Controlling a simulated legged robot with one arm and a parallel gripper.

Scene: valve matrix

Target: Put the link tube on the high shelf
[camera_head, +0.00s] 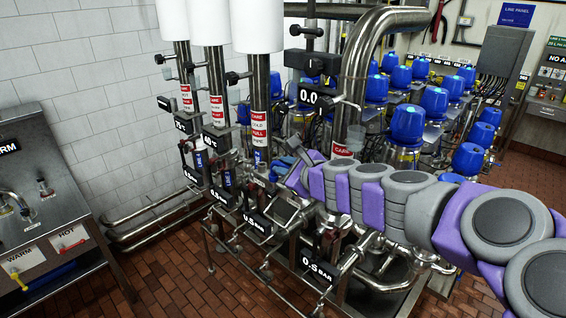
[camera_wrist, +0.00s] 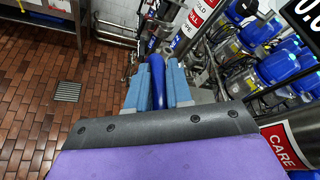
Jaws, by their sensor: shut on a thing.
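My gripper (camera_head: 287,172) is in front of the pipe rack, at the end of my purple and grey arm. In the wrist view, its two grey-blue fingers (camera_wrist: 154,88) are shut on a blue tube (camera_wrist: 157,82), which looks like the link tube. The tube runs lengthwise between the fingers, and its near end is hidden by the gripper body. In the head view the tube is too small and cluttered to make out clearly. I cannot pick out a high shelf for certain in either view.
Upright steel pipes (camera_head: 216,95) and 0.5 BAR labels (camera_head: 318,267) crowd around my gripper. Blue-capped valves (camera_head: 407,123) stand behind my arm. A steel wash station (camera_head: 45,195) is at left. The brick floor (camera_head: 160,285) between is clear, with a drain (camera_wrist: 67,91).

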